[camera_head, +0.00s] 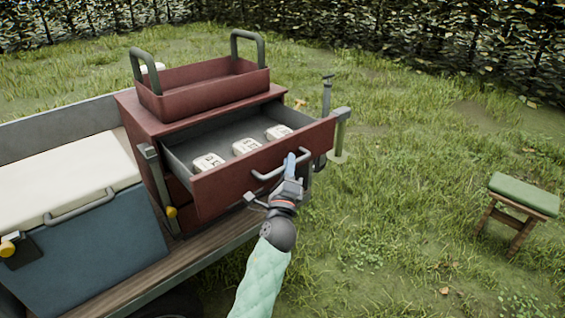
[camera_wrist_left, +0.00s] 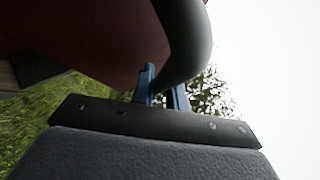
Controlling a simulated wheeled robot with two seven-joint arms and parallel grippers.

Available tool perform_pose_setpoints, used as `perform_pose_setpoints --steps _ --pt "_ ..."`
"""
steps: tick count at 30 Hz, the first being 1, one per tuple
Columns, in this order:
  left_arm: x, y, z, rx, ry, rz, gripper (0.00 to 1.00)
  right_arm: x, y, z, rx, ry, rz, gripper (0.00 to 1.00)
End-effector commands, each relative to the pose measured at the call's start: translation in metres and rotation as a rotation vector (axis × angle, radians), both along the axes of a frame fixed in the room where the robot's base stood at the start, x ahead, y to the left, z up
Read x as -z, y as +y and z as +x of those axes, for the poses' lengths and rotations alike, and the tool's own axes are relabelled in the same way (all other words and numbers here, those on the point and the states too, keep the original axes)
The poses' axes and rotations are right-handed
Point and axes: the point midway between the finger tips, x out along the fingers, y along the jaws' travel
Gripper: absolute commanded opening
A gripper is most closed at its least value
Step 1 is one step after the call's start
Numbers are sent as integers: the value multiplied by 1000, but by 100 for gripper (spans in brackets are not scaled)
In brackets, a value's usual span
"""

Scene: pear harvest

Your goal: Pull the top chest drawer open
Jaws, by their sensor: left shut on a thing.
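The dark red chest (camera_head: 148,128) stands on a wooden cart bed. Its top drawer (camera_head: 222,187) is pulled well out, with several white labelled blocks (camera_head: 246,147) in a row inside. My left gripper (camera_head: 290,168) is at the right part of the drawer's grey bar handle (camera_head: 264,177) and is shut on it. In the left wrist view, the blue fingers (camera_wrist_left: 163,88) sit at the thick dark handle bar (camera_wrist_left: 186,45), close to the red drawer front (camera_wrist_left: 80,35). The finger contact is partly hidden by the bar. My right gripper is not in view.
A red open tray (camera_head: 205,92) with two grey handles sits on the chest. A blue cooler (camera_head: 85,245) with a white lid stands left on the cart bed (camera_head: 150,277). A green-topped stool (camera_head: 523,195) stands right. Grass between is clear.

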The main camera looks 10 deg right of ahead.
Motion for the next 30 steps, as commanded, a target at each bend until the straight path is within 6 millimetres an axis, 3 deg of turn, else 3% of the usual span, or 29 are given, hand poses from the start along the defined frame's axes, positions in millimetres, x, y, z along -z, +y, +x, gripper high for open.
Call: perform_pose_setpoints --steps 11,12,13,23,30 --pt "1 -1 -1 -1 2 0 0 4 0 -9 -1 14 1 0" --pt "1 -1 -1 -1 2 0 20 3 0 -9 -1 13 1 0" --pt "1 -1 -1 -1 2 0 23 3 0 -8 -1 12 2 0" --pt "2 0 -3 0 1 1 23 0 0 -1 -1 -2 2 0" --pt "16 6 -29 1 3 0 23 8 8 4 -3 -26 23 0"
